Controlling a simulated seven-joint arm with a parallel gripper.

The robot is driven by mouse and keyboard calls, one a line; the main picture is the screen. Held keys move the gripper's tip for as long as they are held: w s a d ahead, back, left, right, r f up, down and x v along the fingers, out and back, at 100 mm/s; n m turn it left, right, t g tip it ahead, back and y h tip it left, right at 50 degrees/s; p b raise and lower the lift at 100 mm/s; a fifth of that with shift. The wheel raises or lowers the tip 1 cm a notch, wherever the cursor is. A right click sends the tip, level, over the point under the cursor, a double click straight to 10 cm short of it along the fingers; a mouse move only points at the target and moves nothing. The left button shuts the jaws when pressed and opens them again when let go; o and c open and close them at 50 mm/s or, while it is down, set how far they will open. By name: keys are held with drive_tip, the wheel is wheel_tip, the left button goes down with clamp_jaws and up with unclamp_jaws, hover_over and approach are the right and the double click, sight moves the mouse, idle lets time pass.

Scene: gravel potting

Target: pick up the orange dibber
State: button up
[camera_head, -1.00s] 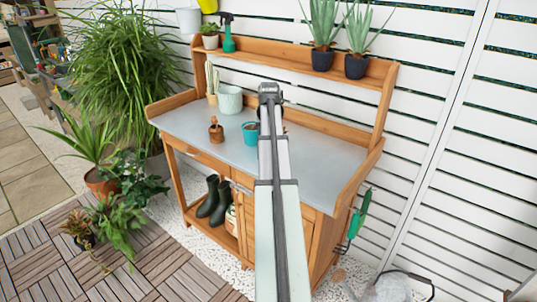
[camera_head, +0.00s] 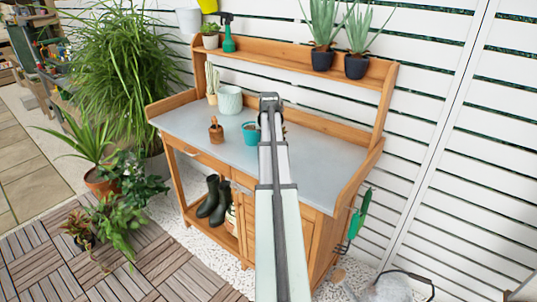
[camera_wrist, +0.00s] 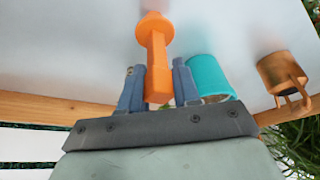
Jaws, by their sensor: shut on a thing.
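The orange dibber (camera_wrist: 156,52) shows in the wrist view, with a round knob at one end and a faceted shaft. My gripper (camera_wrist: 158,72) has one blue-grey finger on each side of the shaft and is shut on it. Whether the dibber touches the grey worktop (camera_head: 310,165) or is clear of it, I cannot tell. In the head view my arm reaches over the worktop and hides the dibber and the fingers.
A teal pot (camera_wrist: 208,75) is close beside the right finger; it also shows in the head view (camera_head: 249,135). A brown pot-like item (camera_head: 215,132) stands left of it. A pale pot (camera_head: 229,100) stands behind. The worktop's right side is clear.

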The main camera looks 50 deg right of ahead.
clamp_jaws()
drive_tip(key=shift+r, duration=0.1)
wheel_tip(320, 180, up, 9)
drive_tip(key=shift+f, duration=0.1)
drive_tip(key=w+d+r+n+y, duration=0.1)
drive_tip(key=w+d+r+n, duration=0.1)
drive_tip(key=w, duration=0.4)
drive_tip(key=w+d+r+n+t+y, duration=0.1)
drive_tip(key=w+d+r+n, duration=0.1)
drive_tip(key=w, duration=0.5)
drive_tip(key=shift+d+r+n, duration=0.25)
drive_tip(key=shift+r+n, duration=0.65)
drive_tip(key=shift+n, duration=0.1)
